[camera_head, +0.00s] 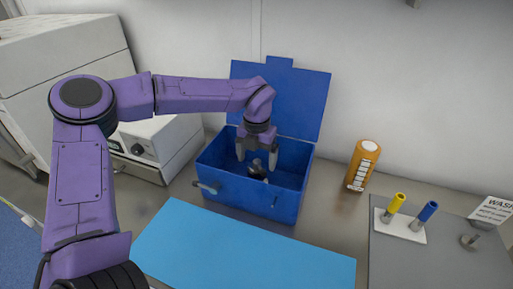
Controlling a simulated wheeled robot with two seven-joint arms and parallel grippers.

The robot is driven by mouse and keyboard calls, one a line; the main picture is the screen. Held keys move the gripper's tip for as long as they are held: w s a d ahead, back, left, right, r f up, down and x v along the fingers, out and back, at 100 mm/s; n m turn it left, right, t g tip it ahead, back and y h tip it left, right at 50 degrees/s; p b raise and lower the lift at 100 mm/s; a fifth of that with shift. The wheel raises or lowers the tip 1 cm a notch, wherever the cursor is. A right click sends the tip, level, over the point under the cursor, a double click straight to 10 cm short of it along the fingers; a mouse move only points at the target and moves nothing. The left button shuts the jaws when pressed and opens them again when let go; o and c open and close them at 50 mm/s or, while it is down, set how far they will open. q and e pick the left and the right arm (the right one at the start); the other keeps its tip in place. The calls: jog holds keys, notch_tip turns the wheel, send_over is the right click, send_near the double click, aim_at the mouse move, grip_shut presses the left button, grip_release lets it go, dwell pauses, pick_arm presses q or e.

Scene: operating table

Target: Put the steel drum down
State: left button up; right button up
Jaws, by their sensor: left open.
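A small shiny metal piece, seemingly the steel drum (257,172), is inside the blue box (240,200) with its raised lid (295,92). My left gripper (257,162) points down into the box with its two fingers spread apart. The metal piece shows between and just below the fingertips. It is small and partly hidden, so I cannot tell whether it touches the fingers or the box floor. My right gripper is not in view.
A light blue mat (240,250) lies in front of the box. An orange bottle (363,166) stands to the right. A grey mat (430,265) holds a white block (404,231) with yellow and blue pieces, and a metal part (470,241). White equipment (160,140) stands left.

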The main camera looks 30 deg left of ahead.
pick_arm(q)
notch_tip(320, 180, up, 8)
jog(key=shift+f+b, duration=0.2)
jog(key=shift+b, duration=0.35)
jog(key=shift+s+f, duration=0.1)
dwell(0.7)
